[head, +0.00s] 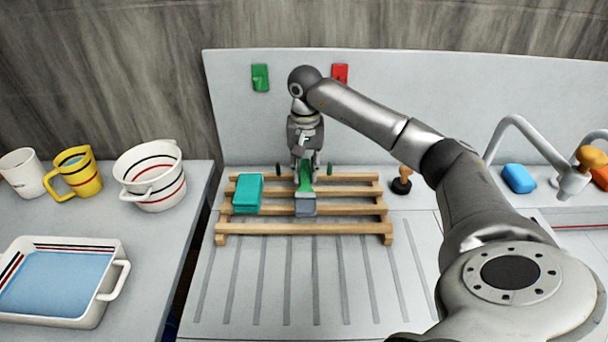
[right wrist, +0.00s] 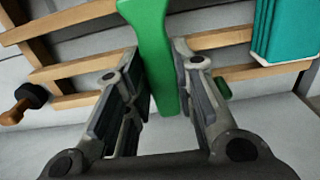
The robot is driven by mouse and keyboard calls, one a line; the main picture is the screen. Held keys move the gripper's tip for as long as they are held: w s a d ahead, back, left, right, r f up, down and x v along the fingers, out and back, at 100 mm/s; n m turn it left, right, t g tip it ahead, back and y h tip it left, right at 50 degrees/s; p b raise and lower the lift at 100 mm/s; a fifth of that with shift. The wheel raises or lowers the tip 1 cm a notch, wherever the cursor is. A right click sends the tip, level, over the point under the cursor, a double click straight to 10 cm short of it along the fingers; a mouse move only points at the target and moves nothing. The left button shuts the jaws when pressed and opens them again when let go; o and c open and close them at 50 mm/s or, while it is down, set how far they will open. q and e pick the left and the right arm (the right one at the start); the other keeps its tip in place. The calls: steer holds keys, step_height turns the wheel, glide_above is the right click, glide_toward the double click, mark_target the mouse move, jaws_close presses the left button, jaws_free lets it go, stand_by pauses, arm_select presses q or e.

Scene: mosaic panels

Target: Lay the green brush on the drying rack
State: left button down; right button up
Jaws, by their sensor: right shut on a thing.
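The green brush (head: 305,188) is over the middle of the wooden drying rack (head: 350,228), its grey head (head: 305,207) toward the front. My right gripper (head: 304,178) points down over the rack and is shut on the brush's handle. In the right wrist view, the green handle (right wrist: 150,45) runs between the two fingers (right wrist: 155,95), with rack slats (right wrist: 75,70) behind it. I cannot tell whether the brush touches the slats. My left gripper is not in view.
A teal block (head: 248,194) lies on the rack's left side. A dark stamp-like object with a wooden knob (head: 402,180) stands just right of the rack. White pot (head: 152,178), yellow mug (head: 76,174) and blue-filled dish (head: 60,282) are on the left counter. A faucet (head: 530,135) is right.

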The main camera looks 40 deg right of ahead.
mark_target(304, 172)
steer(key=shift+w+f, duration=0.3)
steer(key=shift+f, duration=0.1)
step_height(304, 172, down, 3)
steer(key=shift+r+p, duration=0.1)
steer(key=shift+p, duration=0.9)
steer(key=shift+w+d+f, duration=0.1)
steer(key=shift+f, duration=0.1)
steer(key=o, duration=0.6)
steer(key=shift+f, duration=0.1)
steer(key=shift+c, duration=0.2)
steer(key=o, duration=0.5)
steer(key=shift+c, duration=0.2)
steer(key=shift+r, duration=0.4)
step_height(304, 172, up, 12)
steer(key=b, duration=0.3)
steer(key=shift+f, duration=0.25)
